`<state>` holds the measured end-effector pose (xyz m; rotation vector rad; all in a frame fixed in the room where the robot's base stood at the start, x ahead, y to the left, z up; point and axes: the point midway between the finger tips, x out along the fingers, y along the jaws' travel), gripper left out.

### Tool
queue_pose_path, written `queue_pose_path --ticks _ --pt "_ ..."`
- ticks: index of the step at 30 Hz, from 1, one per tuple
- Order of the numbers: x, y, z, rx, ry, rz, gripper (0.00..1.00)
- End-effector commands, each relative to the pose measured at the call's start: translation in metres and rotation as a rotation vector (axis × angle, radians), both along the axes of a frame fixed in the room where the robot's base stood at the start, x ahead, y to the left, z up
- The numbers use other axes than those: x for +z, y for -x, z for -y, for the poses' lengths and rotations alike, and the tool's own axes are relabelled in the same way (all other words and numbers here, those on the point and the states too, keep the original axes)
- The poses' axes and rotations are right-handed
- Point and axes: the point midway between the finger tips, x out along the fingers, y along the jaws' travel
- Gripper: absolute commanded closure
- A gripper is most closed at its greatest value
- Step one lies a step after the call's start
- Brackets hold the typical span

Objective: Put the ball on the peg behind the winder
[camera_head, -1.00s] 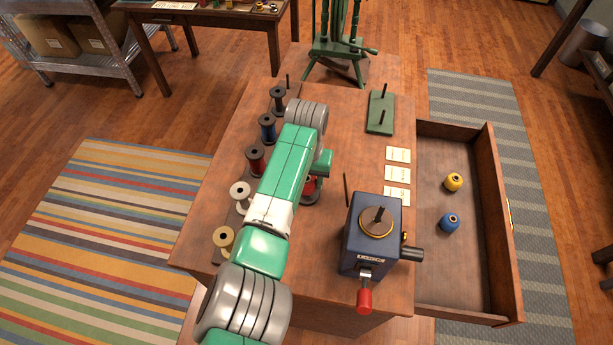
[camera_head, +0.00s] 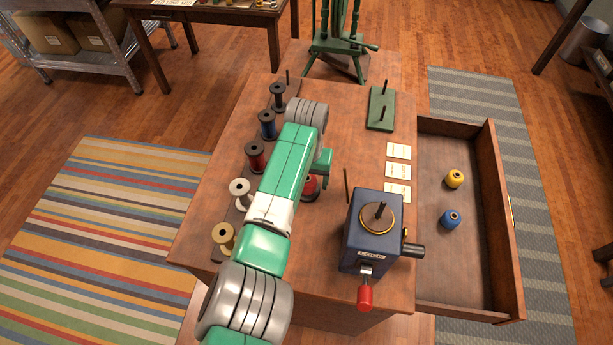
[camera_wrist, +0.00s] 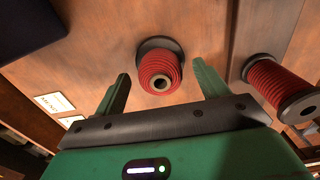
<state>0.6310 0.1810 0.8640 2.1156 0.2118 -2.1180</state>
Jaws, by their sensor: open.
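A red wound ball (camera_wrist: 160,72) with a hole in its end stands on a dark round base in the wrist view. It lies between the two green fingers of my open gripper (camera_wrist: 161,78), with gaps on both sides. In the head view the red ball (camera_head: 310,187) is partly hidden behind my arm. The navy winder (camera_head: 371,240) with a tan disc, a dark spindle and a red-handled crank stands at the table's front right. A thin dark peg (camera_head: 346,186) rises just behind the winder's left side. A green board (camera_head: 381,108) with two pegs lies farther back.
Several spools (camera_head: 255,157) stand on a rack at the table's left. A red spool (camera_wrist: 280,88) is right of the ball in the wrist view. Cards (camera_head: 398,170) lie behind the winder. The open drawer (camera_head: 470,150) holds a yellow ball (camera_head: 454,178) and a blue ball (camera_head: 450,218).

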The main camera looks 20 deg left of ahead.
Motion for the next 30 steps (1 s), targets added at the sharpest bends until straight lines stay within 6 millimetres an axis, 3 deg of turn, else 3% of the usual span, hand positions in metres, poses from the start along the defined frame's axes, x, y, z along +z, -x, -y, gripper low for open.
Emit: queue_pose_path --ticks 6,12,30 --pt "0.047 -0.001 0.000 -0.001 0.000 0.004 0.27" --pt "0.073 0.000 0.000 0.000 0.000 0.001 0.27" --pt "0.075 0.000 0.000 0.000 0.000 0.000 0.27"
